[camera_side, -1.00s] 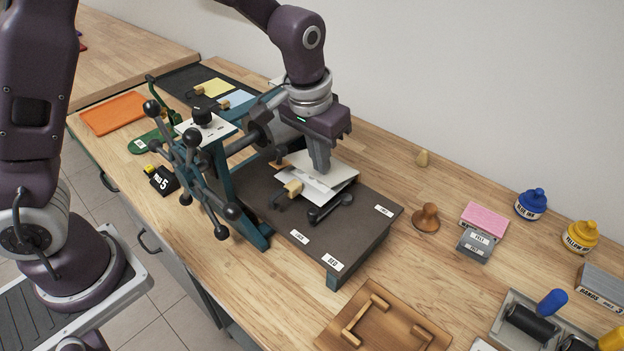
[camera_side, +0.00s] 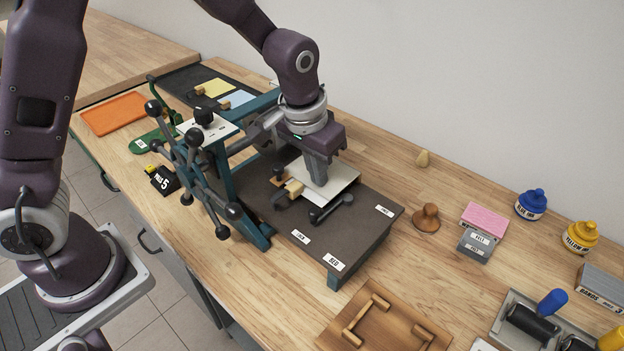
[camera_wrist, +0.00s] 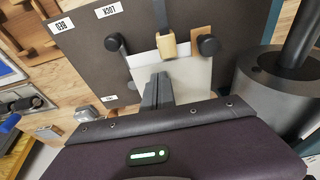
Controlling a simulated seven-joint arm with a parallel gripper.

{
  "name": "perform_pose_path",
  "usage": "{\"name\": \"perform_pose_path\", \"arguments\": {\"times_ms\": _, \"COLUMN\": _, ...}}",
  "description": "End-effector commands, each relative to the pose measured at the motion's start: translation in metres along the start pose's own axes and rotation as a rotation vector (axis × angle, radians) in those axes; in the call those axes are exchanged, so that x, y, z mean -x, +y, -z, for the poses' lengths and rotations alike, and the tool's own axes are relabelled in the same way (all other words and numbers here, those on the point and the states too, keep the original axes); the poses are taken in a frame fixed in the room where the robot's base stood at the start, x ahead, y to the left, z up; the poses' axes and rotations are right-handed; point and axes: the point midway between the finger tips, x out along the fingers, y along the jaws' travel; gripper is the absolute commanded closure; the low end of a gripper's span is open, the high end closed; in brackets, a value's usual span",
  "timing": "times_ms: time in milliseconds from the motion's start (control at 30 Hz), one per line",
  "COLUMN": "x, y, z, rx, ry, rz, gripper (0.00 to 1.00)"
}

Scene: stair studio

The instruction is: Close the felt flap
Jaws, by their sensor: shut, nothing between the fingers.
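The felt flap (camera_side: 343,174) is a pale, off-white sheet lying about flat on the dark press bed (camera_side: 350,225). A small wooden tab (camera_side: 294,188) sits at its near-left edge; the tab (camera_wrist: 167,45) also shows in the wrist view, beyond my fingertips. My gripper (camera_side: 318,182) is shut and empty, pointing down onto the pale sheet (camera_wrist: 195,75). The fingertips look in contact with it or just above it; I cannot tell which. My gripper hides part of the sheet, and what lies beneath the flap is hidden.
Dark clamp levers with round knobs (camera_side: 346,199) stand beside the sheet. The press frame with its spoked handle (camera_side: 193,140) rises at the left of the bed. The bed's front right is clear.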

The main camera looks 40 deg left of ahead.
Motion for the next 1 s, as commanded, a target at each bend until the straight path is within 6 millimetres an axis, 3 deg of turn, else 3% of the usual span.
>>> {"name": "perform_pose_path", "arguments": {"times_ms": 33, "x": -0.008, "y": -0.001, "z": -0.008, "rx": -0.004, "ry": -0.025, "rz": 0.007, "gripper": 1.0}}
{"name": "perform_pose_path", "arguments": {"times_ms": 167, "x": -0.006, "y": -0.001, "z": -0.007, "rx": -0.004, "ry": -0.024, "rz": 0.007, "gripper": 1.0}}
{"name": "perform_pose_path", "arguments": {"times_ms": 700, "x": 0.05, "y": 0.0, "z": 0.008, "rx": -0.002, "ry": -0.016, "rz": 0.005, "gripper": 1.0}}
{"name": "perform_pose_path", "arguments": {"times_ms": 1000, "x": 0.063, "y": 0.0, "z": 0.01, "rx": -0.002, "ry": -0.018, "rz": 0.005, "gripper": 1.0}}
